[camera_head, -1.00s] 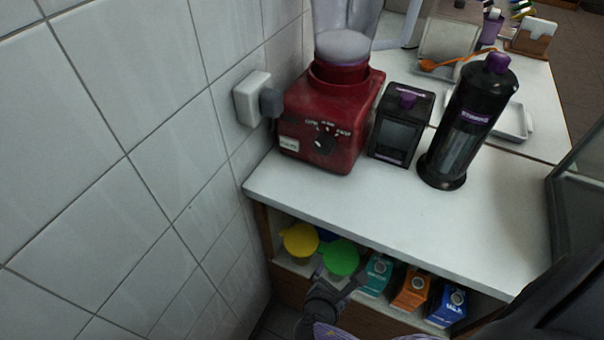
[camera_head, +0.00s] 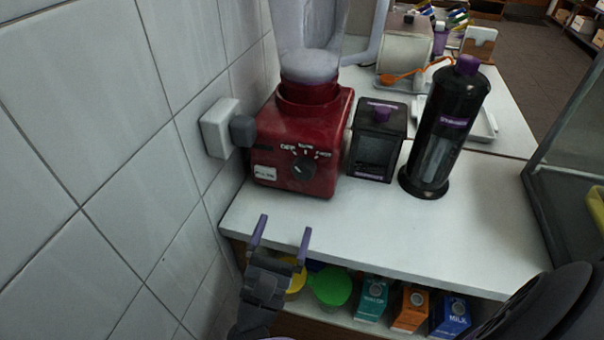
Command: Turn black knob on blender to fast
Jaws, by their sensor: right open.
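The red blender (camera_head: 296,130) stands at the back left of the white counter, close to the tiled wall. Its black knob (camera_head: 303,168) is on the front face, with white setting marks above it. The lettering is too small to read surely, so I cannot tell the knob's exact setting. The clear jug (camera_head: 308,40) sits on top of the base. My right gripper (camera_head: 281,234) is open and empty, its two purple fingers pointing up at the counter's front edge. It is below and in front of the knob, apart from it. My left gripper is not in view.
A black box with a purple knob (camera_head: 378,140) and a tall black bottle (camera_head: 445,130) stand right of the blender. A grey plug (camera_head: 243,131) sits in the wall socket at left. Cartons (camera_head: 411,308) and a green lid (camera_head: 331,287) are on the shelf below. The front counter is clear.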

